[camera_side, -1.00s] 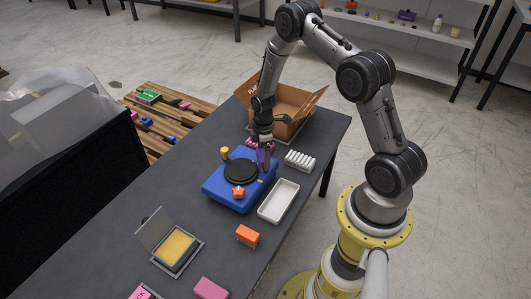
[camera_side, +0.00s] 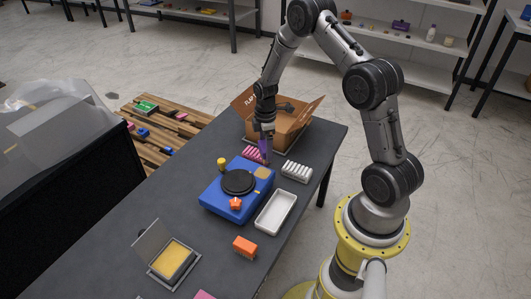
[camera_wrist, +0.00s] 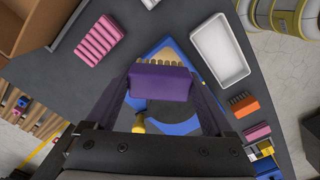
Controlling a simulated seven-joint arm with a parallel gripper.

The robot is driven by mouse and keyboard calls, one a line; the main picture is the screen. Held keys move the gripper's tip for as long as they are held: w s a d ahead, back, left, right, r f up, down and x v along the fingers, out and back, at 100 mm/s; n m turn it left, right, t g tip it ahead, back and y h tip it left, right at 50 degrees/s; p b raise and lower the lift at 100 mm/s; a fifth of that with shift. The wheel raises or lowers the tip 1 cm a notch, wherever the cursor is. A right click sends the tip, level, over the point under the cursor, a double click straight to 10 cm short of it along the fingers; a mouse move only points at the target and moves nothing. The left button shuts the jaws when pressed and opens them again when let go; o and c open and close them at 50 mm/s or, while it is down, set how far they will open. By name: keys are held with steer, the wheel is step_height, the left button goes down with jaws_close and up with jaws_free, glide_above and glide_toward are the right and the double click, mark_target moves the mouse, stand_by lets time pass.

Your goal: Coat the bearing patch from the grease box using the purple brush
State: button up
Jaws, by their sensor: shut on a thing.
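My gripper (camera_side: 264,133) is shut on the purple brush (camera_wrist: 160,82), gripping it from both sides; the brush also shows in the side view (camera_side: 264,147). Its tan bristles (camera_wrist: 146,62) show past the block's edge in the wrist view. The brush hangs just above the far corner of the blue housing (camera_side: 222,203), seemingly clear of it. A tan-yellow patch (camera_side: 262,172), seemingly the bearing patch, lies on that corner and shows behind the bristles in the wrist view (camera_wrist: 174,56). The open grease box (camera_side: 172,259), filled with yellow, stands at the near left.
The housing carries a black disc (camera_side: 238,182), a yellow knob (camera_side: 221,164) and an orange knob (camera_side: 235,204). A white tray (camera_side: 275,212), a white ribbed block (camera_side: 296,171), a pink ribbed block (camera_wrist: 100,38), an orange brush (camera_side: 245,246) and a cardboard box (camera_side: 290,127) stand around it.

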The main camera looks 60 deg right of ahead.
steer(key=shift+r, duration=0.95)
